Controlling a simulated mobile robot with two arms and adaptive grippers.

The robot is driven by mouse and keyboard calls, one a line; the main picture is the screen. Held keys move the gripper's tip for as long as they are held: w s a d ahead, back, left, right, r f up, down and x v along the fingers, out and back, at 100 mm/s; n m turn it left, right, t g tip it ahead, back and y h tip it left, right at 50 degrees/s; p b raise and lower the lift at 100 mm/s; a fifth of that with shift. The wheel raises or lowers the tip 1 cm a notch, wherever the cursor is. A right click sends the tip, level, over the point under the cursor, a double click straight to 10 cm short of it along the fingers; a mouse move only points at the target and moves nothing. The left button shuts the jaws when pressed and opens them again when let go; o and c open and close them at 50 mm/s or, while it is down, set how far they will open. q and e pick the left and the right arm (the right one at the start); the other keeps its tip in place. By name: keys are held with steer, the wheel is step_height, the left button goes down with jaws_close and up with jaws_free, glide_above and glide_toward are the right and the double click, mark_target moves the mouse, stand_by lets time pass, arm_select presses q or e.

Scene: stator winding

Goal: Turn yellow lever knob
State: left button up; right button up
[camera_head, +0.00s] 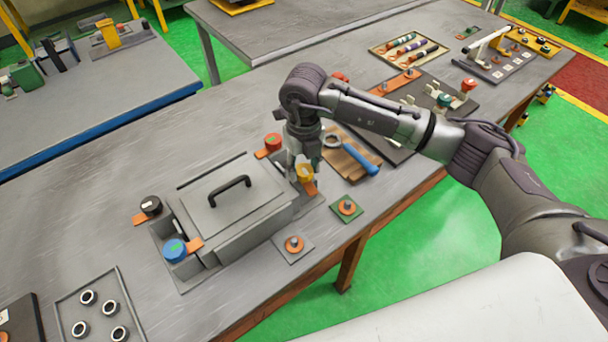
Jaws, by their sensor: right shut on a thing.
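The yellow lever knob (305,174) stands at the right corner of the grey lidded box (232,209). An orange lever arm shows just below the knob. My right gripper (301,166) comes down over the knob from above and is shut on it. The fingers and wrist hide part of the knob. A red lever knob (273,142) is at the far corner of the box, a black one (151,206) at the left corner, and a blue one (175,250) at the near corner. My left gripper is not in view.
Two small plates with orange discs lie near the front edge, one grey (294,246) and one green (347,208). A blue-handled tool (360,156) lies right of the gripper. A tray with several rings (98,312) is at lower left. Bare table lies left of the box.

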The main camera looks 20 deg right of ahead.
mark_target(304, 170)
steer(key=n+b, duration=0.3)
steer(key=b, duration=0.1)
steer(key=n+b, duration=0.4)
steer(key=f+n+b, duration=0.1)
steer(key=n+b, duration=0.2)
steer(key=n, duration=0.1)
steer(key=shift+s+b, duration=0.15)
steer(key=shift+b, duration=0.25)
steer(key=n+b, duration=0.3)
steer(key=n, duration=0.1)
steer(key=shift+n, duration=0.3)
steer(key=n+b, duration=0.2)
steer(key=n, duration=0.2)
steer(key=shift+r, duration=0.15)
steer(key=o, duration=1.1)
steer(key=shift+r, duration=0.1)
steer(key=shift+r, duration=0.2)
step_height(304, 170, up, 12)
steer(key=shift+f, duration=0.1)
